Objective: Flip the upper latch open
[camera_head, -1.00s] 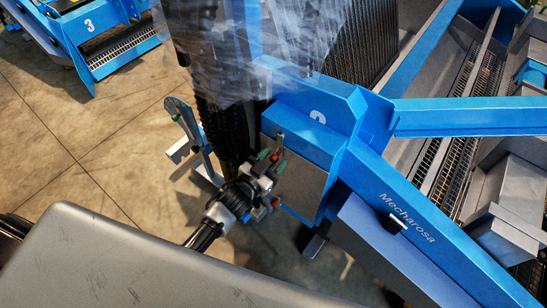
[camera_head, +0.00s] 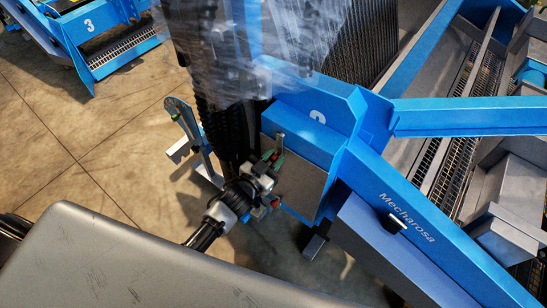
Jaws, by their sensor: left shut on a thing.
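The upper latch (camera_head: 281,138) is a small metal piece on the left edge of a grey panel (camera_head: 301,187) on the blue machine frame. My right gripper is not in view.
The blue Mecharosa beam (camera_head: 408,217) runs down to the right of the panel. Dark hoses in blurry clear wrap (camera_head: 290,40) hang above my gripper. A metal bracket (camera_head: 187,127) stands at left. Concrete floor (camera_head: 110,130) is open farther left.

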